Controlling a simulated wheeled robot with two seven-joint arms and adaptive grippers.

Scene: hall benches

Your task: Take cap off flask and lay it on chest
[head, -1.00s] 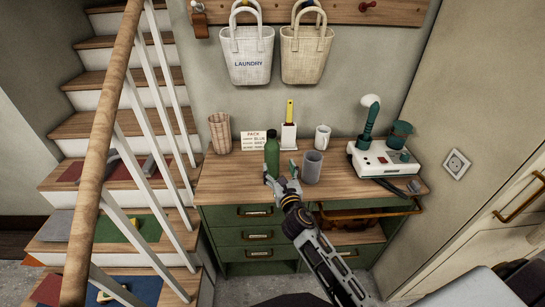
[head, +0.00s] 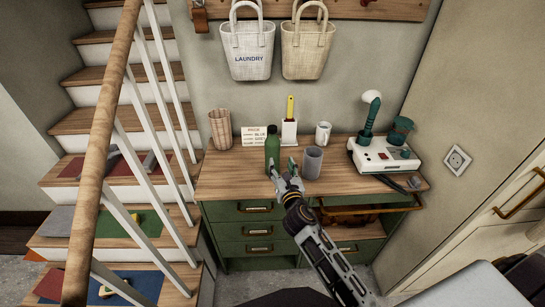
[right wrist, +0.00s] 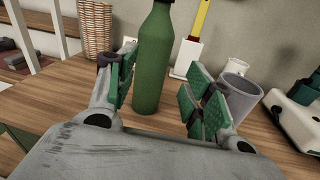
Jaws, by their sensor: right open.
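The flask (head: 272,150) is a tall green bottle standing upright on the wooden top of the green chest (head: 228,184). Its upper end shows in the head view, but I cannot make out where the cap meets the body. In the right wrist view the flask (right wrist: 153,60) stands beyond and between my finger pads, its top cut off by the frame edge. My right gripper (head: 281,168) is open and empty, just in front of the flask; the pads (right wrist: 162,92) look apart from it. My left gripper is not in view.
A grey cup (head: 312,163) stands close right of the flask. Behind are a card (head: 253,136), a brush holder (head: 289,132) and a white mug (head: 323,134). A wicker cup (head: 220,130) is left, a white device (head: 380,156) right. The front-left chest top is clear.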

